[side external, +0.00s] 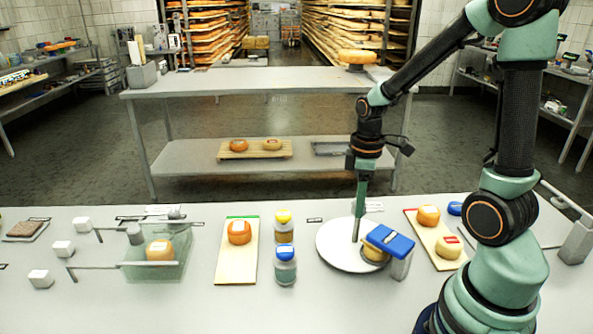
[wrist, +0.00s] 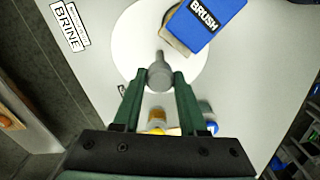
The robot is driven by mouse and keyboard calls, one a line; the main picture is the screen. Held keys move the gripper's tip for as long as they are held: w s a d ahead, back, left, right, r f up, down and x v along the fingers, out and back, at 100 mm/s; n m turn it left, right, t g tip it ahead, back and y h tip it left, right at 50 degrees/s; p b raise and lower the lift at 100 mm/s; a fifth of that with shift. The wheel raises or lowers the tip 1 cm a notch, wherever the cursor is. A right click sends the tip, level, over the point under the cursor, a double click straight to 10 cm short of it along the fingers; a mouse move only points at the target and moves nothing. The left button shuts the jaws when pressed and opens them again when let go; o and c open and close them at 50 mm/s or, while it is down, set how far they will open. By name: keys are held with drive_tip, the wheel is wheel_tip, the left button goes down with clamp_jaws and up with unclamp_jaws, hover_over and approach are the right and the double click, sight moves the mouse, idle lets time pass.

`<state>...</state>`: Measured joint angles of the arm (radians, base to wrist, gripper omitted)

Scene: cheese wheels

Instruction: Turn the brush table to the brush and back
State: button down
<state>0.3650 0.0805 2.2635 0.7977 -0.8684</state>
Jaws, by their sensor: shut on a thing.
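The brush table is a round white disc (side external: 335,250) on the counter; it also shows in the wrist view (wrist: 130,40). A grey upright peg (wrist: 160,76) stands on it. My gripper (side external: 360,208) points down over the disc and is shut on this peg, with one finger on each side in the wrist view. The brush is a blue block (side external: 390,240) marked BRUSH at the disc's right side, on a grey post (side external: 401,267). A cheese wheel (side external: 374,256) sits on the disc under the brush, partly hidden by it.
A yellow-lidded jar (side external: 284,226) and a blue-lidded jar (side external: 285,265) stand left of the disc. A board (side external: 225,265) with an orange cheese is further left. Another board (side external: 421,233) with two cheeses lies right. A glass-like basin (side external: 140,270) holds a cheese.

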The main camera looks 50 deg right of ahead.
drive_tip(key=shift+c, duration=2.2)
unclamp_jaws()
drive_tip(key=shift+r, duration=0.1)
wheel_tip(320, 180, up, 12)
drive_tip(key=s+a+r+m+t, duration=0.1)
drive_tip(key=a+m+t, duration=0.4)
drive_tip(key=a, duration=0.6)
drive_tip(key=shift+a+r+m+t, duration=0.15)
drive_tip(key=shift+r+m+t, duration=0.15)
drive_tip(key=shift+r+m, duration=0.1)
